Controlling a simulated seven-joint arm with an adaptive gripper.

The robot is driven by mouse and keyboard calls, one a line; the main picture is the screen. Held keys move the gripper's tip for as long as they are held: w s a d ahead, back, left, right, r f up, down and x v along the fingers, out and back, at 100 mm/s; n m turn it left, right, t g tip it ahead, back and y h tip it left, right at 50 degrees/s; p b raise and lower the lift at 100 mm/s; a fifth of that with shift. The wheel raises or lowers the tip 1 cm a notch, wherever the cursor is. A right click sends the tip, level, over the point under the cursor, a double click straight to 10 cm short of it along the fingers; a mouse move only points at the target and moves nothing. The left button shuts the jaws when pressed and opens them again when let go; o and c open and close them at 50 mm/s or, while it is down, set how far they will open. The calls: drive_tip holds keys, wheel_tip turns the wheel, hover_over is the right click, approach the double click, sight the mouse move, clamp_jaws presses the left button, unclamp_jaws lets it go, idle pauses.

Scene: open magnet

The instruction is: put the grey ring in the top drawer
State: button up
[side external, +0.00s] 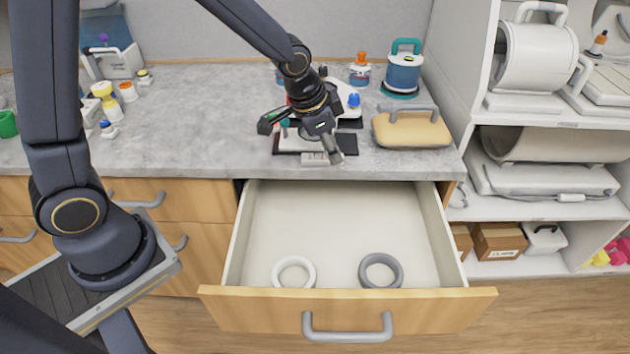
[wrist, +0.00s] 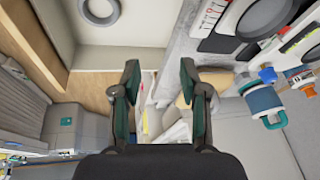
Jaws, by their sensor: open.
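The grey ring (side external: 380,271) lies flat inside the open top drawer (side external: 410,225), near its front right. A white ring (side external: 294,272) lies apart to its left. A greyish ring (wrist: 98,10) lies in the drawer at the top of the wrist view and appears to be the grey one. My gripper (side external: 303,142) is over the counter's front edge, behind the drawer and away from both rings. Its fingers (wrist: 158,90) are spread with nothing held between them.
A tan pad with a grey handle (side external: 412,130) sits on the counter right of my gripper. A teal-handled jar (side external: 403,72) stands behind it. A dark-edged flat device (side external: 290,143) lies beneath my gripper. Most of the drawer's floor is clear.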

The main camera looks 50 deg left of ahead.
drive_tip(key=s+a+r+n, duration=0.3)
drive_tip(key=s+r, duration=0.4)
drive_tip(key=s, duration=0.3)
drive_tip(key=s+a+r+n+t, duration=0.1)
drive_tip(key=s+a+r+n, duration=0.2)
drive_tip(key=s+r, duration=0.4)
drive_tip(key=s+a, duration=0.1)
drive_tip(key=s, duration=0.3)
drive_tip(key=shift+s+a+y, duration=0.15)
drive_tip(key=shift+a+y, duration=0.2)
drive_tip(key=shift+y, duration=0.05)
